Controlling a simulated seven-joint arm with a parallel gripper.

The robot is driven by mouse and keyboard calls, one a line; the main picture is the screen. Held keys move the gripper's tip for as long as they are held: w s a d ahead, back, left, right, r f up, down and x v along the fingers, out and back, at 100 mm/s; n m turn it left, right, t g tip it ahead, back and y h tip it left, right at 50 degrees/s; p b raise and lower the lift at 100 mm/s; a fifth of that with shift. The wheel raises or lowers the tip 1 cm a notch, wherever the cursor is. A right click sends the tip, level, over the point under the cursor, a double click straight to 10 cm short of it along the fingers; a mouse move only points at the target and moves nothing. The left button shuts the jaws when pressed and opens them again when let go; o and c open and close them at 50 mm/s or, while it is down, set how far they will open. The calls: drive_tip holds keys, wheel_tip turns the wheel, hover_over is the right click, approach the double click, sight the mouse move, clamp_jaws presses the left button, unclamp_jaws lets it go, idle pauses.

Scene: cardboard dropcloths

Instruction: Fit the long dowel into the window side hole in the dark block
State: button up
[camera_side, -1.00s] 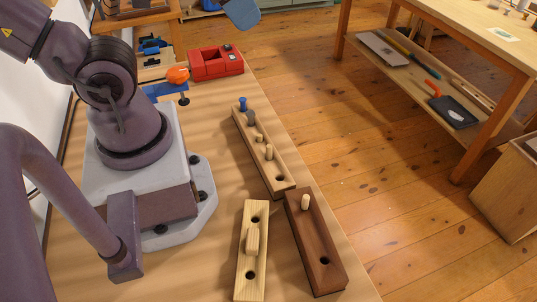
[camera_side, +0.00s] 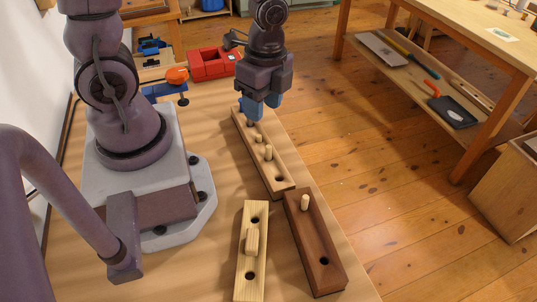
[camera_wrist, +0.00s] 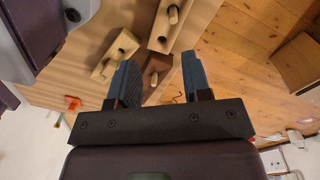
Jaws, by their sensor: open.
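The dark block (camera_side: 316,250) lies at the near right in the side view, with a pale dowel (camera_side: 305,203) in its far hole. Its near hole (camera_side: 325,261) is empty. A light block (camera_side: 243,285) beside it holds an upright dowel (camera_side: 252,241) between two empty holes. A long block (camera_side: 275,183) behind them holds several pegs, including a pale dowel (camera_side: 268,152); its near hole is empty. I cannot tell which dowel is the long one. My gripper (camera_side: 261,108) is open over the long block's far end, where its fingers partly hide the pegs. The wrist view shows nothing gripped (camera_wrist: 155,75).
A red caddy (camera_side: 212,64) and an orange-handled tool (camera_side: 177,75) lie toward the back of the bench. A wooden shelf unit (camera_side: 440,60) stands across the floor at right. The bench between my base and the blocks is clear.

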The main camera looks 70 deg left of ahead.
drive_tip(key=w+m, duration=0.1)
drive_tip(key=m, duration=0.3)
hover_over(268, 146)
drive_tip(key=shift+t, duration=0.3)
drive_tip(key=f, duration=0.7)
drive_tip(key=shift+d, duration=0.3)
drive_tip(key=shift+a+f, duration=0.15)
drive_tip(key=shift+f, duration=1.4)
drive_tip(key=shift+a+f, duration=0.1)
drive_tip(key=shift+f, duration=1.4)
clamp_jaws()
